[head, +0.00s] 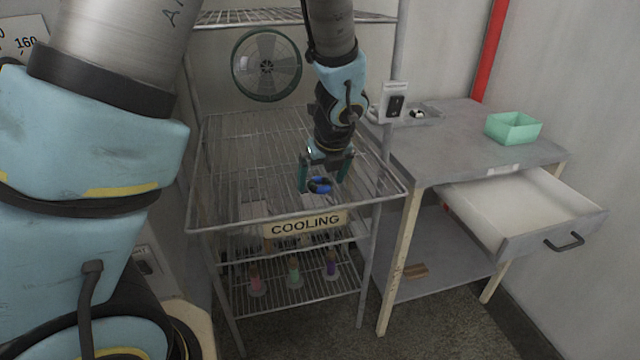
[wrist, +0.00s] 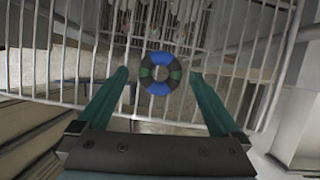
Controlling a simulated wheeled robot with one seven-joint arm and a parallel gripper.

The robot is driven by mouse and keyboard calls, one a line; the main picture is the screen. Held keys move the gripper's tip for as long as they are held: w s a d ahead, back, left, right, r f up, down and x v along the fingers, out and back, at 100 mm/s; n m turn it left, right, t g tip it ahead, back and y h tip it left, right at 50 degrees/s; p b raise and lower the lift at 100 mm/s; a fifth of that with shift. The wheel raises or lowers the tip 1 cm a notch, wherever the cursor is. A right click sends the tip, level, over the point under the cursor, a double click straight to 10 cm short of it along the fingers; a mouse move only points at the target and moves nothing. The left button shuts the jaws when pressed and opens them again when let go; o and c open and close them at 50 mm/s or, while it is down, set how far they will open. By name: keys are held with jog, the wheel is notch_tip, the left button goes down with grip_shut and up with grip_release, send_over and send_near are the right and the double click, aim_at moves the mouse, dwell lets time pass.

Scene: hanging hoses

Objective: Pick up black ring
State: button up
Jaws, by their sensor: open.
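A ring (head: 318,180) with blue and black or dark segments lies on the top wire shelf of the rack, near its front edge. In the wrist view the ring (wrist: 161,57) looks blue above and below, with dark and dark green parts at the sides. No all-black ring shows. My gripper (head: 324,186) points down at the ring, its two teal fingers apart and empty. In the wrist view my gripper (wrist: 159,74) has a finger on each side of the ring, with gaps to both. The height of the fingertips over the shelf is hard to tell.
The rack has a COOLING sign (head: 305,225) in front and several coloured bottles (head: 294,272) below. A fan (head: 266,65) is behind. At right, a table (head: 455,145) bears a mint-green box (head: 513,128); its drawer (head: 525,205) is pulled out. The shelf around the ring is mostly clear.

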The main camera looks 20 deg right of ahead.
jog(key=shift+f, duration=0.1)
jog(key=c, duration=1.3)
